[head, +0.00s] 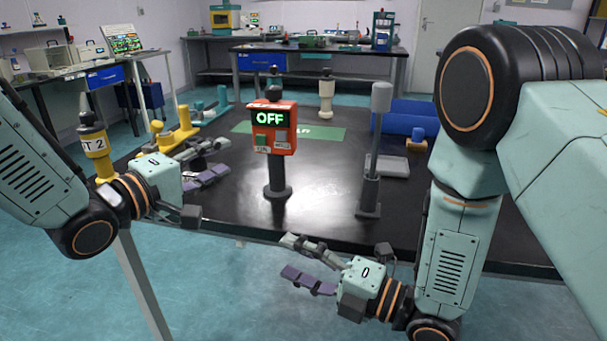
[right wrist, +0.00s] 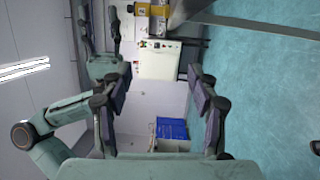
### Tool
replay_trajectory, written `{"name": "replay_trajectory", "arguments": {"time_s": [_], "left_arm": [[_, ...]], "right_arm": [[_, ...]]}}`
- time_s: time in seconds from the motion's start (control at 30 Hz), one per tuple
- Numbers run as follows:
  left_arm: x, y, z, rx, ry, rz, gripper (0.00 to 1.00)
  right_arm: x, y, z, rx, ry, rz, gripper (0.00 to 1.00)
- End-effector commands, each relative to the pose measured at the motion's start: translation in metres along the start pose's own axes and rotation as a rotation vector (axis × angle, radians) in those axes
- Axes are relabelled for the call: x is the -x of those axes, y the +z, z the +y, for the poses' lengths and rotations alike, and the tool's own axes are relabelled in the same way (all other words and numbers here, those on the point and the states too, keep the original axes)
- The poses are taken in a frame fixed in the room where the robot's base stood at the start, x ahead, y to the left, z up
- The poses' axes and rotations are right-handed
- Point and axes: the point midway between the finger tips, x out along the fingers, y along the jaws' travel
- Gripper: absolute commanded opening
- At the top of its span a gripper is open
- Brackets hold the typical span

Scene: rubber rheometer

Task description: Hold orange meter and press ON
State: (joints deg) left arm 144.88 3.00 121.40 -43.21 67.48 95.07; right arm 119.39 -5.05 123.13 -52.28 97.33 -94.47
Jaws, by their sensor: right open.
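The orange meter (head: 274,127) stands upright on a dark post on the black table, in the middle of the head view. Its display (head: 270,118) reads OFF in green. My right gripper (head: 308,264) is open and empty, low in front of the table's front edge. Its spread fingers frame the right wrist view (right wrist: 158,105); the meter cannot be made out there.
Yellow and green pieces (head: 176,128) lie at the left, blue blocks (head: 405,120) at the right. The black table (head: 320,200) is bare in front.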

Motion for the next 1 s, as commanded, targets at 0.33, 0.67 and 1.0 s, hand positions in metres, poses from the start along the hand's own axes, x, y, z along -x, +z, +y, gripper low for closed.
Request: {"name": "replay_trajectory", "arguments": {"time_s": [0.33,0.67,1.0], "left_arm": [[0.000,0.000,0.000,0.000,0.000,0.000,0.38],[0.000,0.000,0.000,0.000,0.000,0.000,0.38],[0.000,0.000,0.000,0.000,0.000,0.000,0.38]], "right_arm": [[-0.032,0.026,0.027,0.639,-0.080,0.089,0.60],[-0.055,0.066,0.045,1.135,-0.131,0.103,0.60],[-0.075,0.147,0.052,1.468,-0.186,-0.082,0.60]]}}
